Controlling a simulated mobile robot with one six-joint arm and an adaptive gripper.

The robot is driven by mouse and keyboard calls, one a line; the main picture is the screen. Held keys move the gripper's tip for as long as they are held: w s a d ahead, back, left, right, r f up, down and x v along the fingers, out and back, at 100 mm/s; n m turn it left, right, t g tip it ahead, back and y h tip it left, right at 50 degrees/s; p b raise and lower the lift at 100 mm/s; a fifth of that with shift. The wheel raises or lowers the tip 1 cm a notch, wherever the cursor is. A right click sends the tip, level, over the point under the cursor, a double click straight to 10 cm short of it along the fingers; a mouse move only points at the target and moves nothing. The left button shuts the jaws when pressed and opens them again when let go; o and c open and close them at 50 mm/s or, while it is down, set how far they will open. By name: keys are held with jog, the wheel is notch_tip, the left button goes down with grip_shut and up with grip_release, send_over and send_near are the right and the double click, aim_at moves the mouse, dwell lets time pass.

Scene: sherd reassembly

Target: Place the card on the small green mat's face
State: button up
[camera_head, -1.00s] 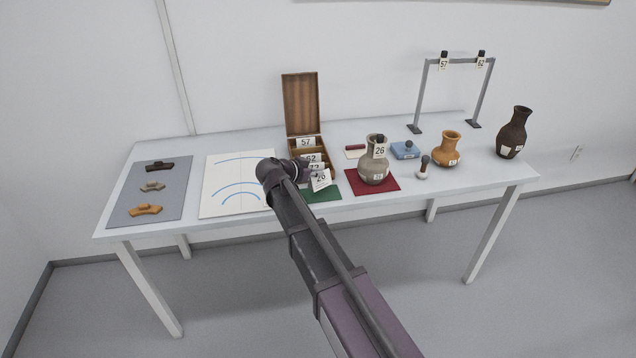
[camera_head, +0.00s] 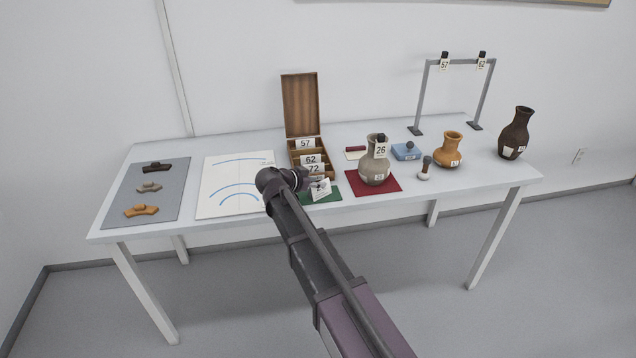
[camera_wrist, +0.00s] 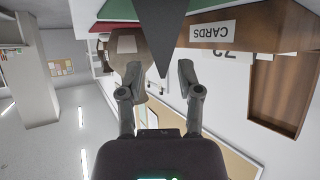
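The card (camera_head: 320,190) is small and white with dark print. In the head view it is tilted, at the small green mat (camera_head: 325,199); I cannot tell whether it touches the mat. In the wrist view the card (camera_wrist: 160,30) looks like a dark, shaded wedge, its corner pointing between my fingers. The green mat (camera_wrist: 120,9) shows at the top there. My gripper (camera_head: 315,180) is beside the card, above the mat. In the wrist view my gripper's (camera_wrist: 160,68) fingers are spread, with gaps either side of the card's corner.
The open wooden card box (camera_head: 302,105) stands just behind. A grey vase (camera_head: 372,168) tagged 26 stands on a red mat (camera_head: 390,186) to the right. A white drawing sheet (camera_head: 212,190) lies left. A blue block (camera_head: 402,153) and an orange jug (camera_head: 449,151) are further right.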

dwell(0.3)
jog(key=p+v, duration=0.5)
jog(key=v, duration=0.7)
jog(key=shift+p, duration=0.35)
dwell(0.4)
jog(key=s+d+f+n+g+y, duration=0.2)
jog(key=s+d, duration=0.4)
jog(key=d, duration=0.4)
jog(key=s+d+f+n+g+y, duration=0.3)
jog(key=s+d+f+g, duration=0.1)
jog(key=d, duration=0.7)
jog(key=s+d+f+n+g+y, duration=0.3)
jog(key=s+d, duration=0.4)
jog(key=d, duration=0.3)
jog(key=shift+s+d+f, duration=0.35)
jog(key=shift+f, duration=0.05)
